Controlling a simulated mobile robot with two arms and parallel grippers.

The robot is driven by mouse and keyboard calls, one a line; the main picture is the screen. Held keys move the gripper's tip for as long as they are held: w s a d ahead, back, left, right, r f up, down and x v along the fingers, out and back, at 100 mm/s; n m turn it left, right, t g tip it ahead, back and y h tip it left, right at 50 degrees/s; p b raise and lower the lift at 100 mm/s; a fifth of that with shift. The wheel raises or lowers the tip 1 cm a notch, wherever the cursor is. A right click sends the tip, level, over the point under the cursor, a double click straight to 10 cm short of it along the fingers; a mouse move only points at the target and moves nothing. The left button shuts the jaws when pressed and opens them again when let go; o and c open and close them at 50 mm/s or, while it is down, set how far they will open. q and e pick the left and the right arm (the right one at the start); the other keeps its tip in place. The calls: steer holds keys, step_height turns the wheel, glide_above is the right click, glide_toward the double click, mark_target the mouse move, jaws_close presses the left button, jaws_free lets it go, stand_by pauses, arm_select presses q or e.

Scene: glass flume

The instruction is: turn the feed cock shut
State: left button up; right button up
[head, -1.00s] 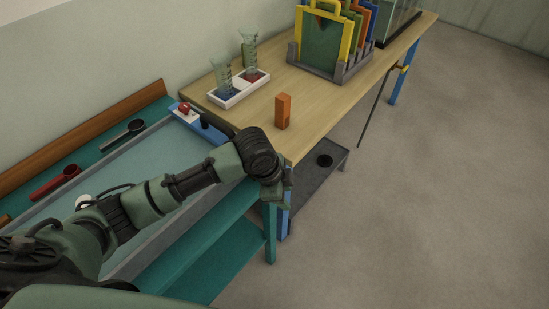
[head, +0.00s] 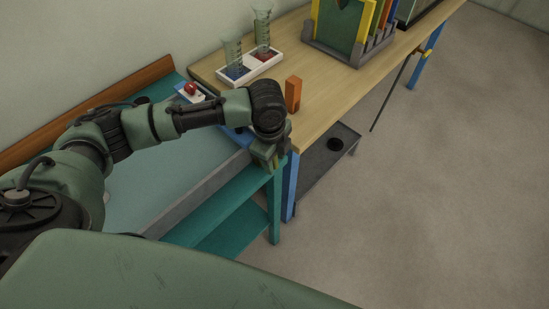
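A small yellow fitting (head: 427,54), which may be the feed cock, sits by the blue leg at the far end of the wooden bench. A thin dark pipe (head: 393,93) slants down from beside it towards the floor. The fitting is too small to tell how its handle stands. Part of a glass tank (head: 413,12), probably the flume, shows above it at the top edge. My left gripper (head: 268,158) points down near the bench's close corner, far from the fitting; its fingers are too unclear to tell open from shut. My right gripper is out of view.
On the wooden bench (head: 330,95) stand an orange block (head: 293,95), a white tray (head: 262,66) with glass cylinders, and a grey rack (head: 335,55) of coloured panels. A grey shelf (head: 320,165) juts out below. The floor (head: 440,190) at right is clear.

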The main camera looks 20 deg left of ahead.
arm_select(q)
steer(key=shift+f, duration=0.25)
jaws_close()
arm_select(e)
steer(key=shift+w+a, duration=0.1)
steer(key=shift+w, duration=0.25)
